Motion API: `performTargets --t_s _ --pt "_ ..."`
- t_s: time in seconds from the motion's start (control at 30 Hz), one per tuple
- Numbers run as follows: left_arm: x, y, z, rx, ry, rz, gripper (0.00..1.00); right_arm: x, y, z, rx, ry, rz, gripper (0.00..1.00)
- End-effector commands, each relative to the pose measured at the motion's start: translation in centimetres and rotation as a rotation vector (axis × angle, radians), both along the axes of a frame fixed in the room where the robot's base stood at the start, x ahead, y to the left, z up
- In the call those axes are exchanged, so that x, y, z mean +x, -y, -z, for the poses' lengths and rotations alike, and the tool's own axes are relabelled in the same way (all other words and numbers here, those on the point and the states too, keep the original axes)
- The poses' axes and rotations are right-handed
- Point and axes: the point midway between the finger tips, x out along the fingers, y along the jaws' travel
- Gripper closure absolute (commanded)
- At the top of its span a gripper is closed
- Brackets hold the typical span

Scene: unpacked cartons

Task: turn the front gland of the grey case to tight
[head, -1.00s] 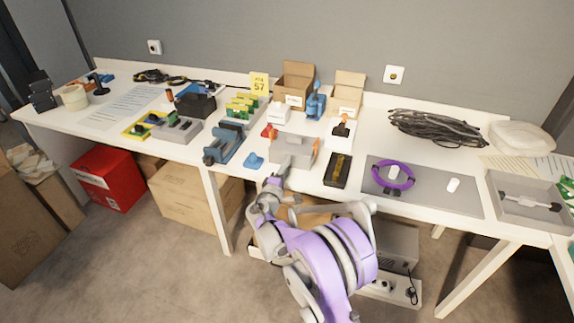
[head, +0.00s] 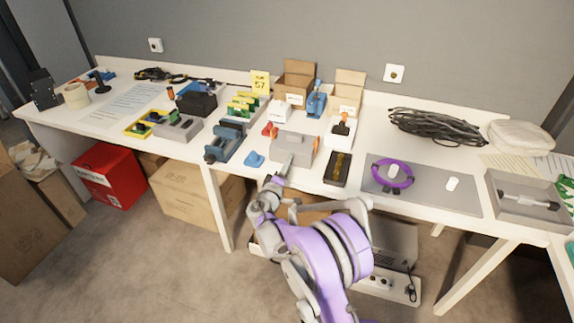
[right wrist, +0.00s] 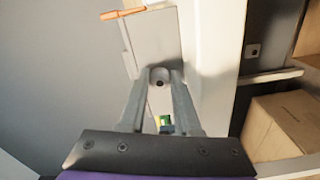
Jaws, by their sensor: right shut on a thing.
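The grey case (head: 296,143) stands near the front edge of the white table, in the middle of the head view. Its grey wall also fills the upper middle of the right wrist view (right wrist: 155,40). My right gripper (head: 287,163) reaches the front of the case from below. In the right wrist view its two fingers (right wrist: 160,82) are shut on the round grey front gland (right wrist: 159,75), which has a dark hole in its middle. The fingers hide the gland in the head view. My left gripper is in neither view now.
A blue vise-like tool (head: 226,141) and a small blue piece (head: 254,159) stand left of the case. A black tray (head: 338,169) stands close on its right. Beyond it are a grey mat (head: 430,194) and a purple ring (head: 391,184). Open cartons (head: 297,80) stand behind.

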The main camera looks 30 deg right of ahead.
Motion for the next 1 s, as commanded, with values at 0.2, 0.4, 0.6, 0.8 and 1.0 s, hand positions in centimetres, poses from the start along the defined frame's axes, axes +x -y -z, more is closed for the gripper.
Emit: performTargets --t_s 0.2,0.4,0.6,0.8,1.0 --pt "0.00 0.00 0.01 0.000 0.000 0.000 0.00 0.00 -0.04 0.04 0.001 0.000 0.000 0.47" --pt "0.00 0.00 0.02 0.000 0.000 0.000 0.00 -0.01 -0.05 0.10 0.002 0.000 -0.001 0.39" --pt "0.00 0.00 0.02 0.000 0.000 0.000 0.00 0.00 -0.06 0.14 0.003 -0.001 -0.001 0.39" --pt "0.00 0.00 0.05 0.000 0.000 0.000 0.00 -0.01 -0.07 0.18 0.000 -0.004 -0.001 0.39" --pt "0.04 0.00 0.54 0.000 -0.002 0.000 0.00 -0.04 -0.03 0.27 -0.071 -0.087 -0.001 0.39"
